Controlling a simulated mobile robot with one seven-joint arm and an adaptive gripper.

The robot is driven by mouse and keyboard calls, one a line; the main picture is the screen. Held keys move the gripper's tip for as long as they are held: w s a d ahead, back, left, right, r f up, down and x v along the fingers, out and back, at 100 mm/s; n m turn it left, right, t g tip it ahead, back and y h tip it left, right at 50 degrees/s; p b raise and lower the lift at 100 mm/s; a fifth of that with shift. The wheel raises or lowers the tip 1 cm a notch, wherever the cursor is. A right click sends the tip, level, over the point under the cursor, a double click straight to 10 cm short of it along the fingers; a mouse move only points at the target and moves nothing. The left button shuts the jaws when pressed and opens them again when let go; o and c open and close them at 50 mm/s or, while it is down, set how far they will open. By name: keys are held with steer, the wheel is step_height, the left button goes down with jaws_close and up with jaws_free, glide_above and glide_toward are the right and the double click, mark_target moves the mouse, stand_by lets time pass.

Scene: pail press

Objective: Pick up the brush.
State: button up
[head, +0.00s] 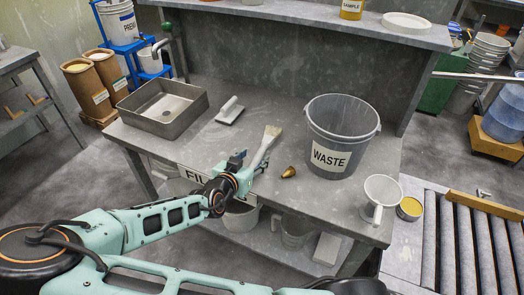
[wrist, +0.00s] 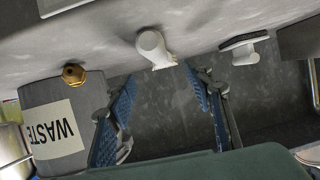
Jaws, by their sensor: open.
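The brush (head: 262,148) lies on the grey bench in the head view, pale bristles pointing away and its white handle toward me. In the wrist view its pale rounded end (wrist: 152,48) shows just beyond the fingertips, roughly between them. My gripper (head: 248,163) is at the handle end of the brush in the head view. In the wrist view the two blue fingers of my gripper (wrist: 163,82) are apart with nothing between them. I cannot tell whether a finger touches the brush.
A brass nozzle-like piece (head: 288,172) and the grey WASTE pail (head: 340,135) stand right of the brush. A white-handled scraper-like tool (head: 230,110) and a metal tray (head: 163,108) lie to the left. A white funnel-like jug (head: 381,193) stands at the bench's right end.

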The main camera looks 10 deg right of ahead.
mark_target(260, 151)
steer(key=shift+x, duration=3.75)
steer(key=shift+a+f, duration=0.1)
jaws_close()
